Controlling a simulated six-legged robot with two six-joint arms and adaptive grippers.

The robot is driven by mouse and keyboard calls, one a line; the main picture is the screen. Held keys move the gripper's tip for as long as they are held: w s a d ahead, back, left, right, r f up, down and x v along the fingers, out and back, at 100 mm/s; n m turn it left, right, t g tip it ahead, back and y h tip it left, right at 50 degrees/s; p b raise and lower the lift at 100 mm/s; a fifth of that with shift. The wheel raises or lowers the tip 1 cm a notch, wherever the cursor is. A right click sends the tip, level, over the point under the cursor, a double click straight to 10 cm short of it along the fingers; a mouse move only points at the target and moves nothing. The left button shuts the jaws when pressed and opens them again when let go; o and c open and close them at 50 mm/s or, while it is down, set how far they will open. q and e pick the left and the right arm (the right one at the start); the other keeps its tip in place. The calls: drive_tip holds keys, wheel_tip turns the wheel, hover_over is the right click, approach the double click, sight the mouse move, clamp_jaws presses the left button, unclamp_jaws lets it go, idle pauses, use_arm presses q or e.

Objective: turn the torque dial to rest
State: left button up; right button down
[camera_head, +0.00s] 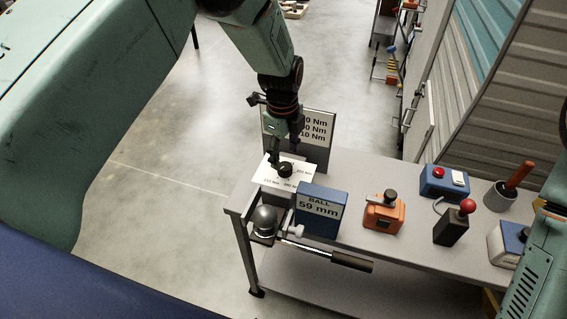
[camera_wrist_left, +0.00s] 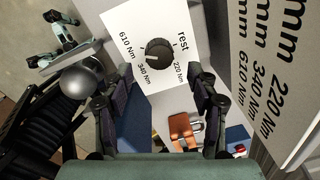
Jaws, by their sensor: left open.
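The torque dial is a round black knob (camera_head: 285,170) on a white plate (camera_head: 268,175) at the left end of the grey bench. In the left wrist view the knob (camera_wrist_left: 159,51) sits on the plate (camera_wrist_left: 130,30), ringed by the labels "rest", "220 Nm", "340 Nm" and "610 Nm". A small light mark on the knob seems to face the 340 Nm label, but it is too small to be sure. My left gripper (camera_head: 284,152) is above the dial, pointing down. Its open fingers (camera_wrist_left: 164,80) stand apart on either side, with nothing between them. My right gripper is out of view.
A sign with Nm values (camera_head: 315,128) stands behind the dial. A blue "BALL 59 mm" block (camera_head: 318,212), a metal ball (camera_head: 264,219) and a black-handled bar (camera_head: 352,262) are close by. An orange device (camera_head: 384,214) and a red-knobbed lever (camera_head: 453,226) are further right.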

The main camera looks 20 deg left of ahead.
sight(284, 165)
use_arm(q)
drive_tip(key=f, duration=0.3)
drive_tip(key=shift+w+a+f, duration=0.15)
drive_tip(key=shift+w+f, duration=0.15)
drive_tip(key=shift+f, duration=0.1)
drive_tip(key=shift+s+f, duration=0.15)
drive_tip(key=shift+s, duration=0.25)
drive_tip(key=shift+w+f, duration=0.2)
drive_tip(key=shift+w+a+f, duration=0.1)
drive_tip(key=shift+w, duration=0.05)
drive_tip(key=c, duration=0.3)
drive_tip(key=shift+s, duration=0.2)
drive_tip(key=c, duration=0.9)
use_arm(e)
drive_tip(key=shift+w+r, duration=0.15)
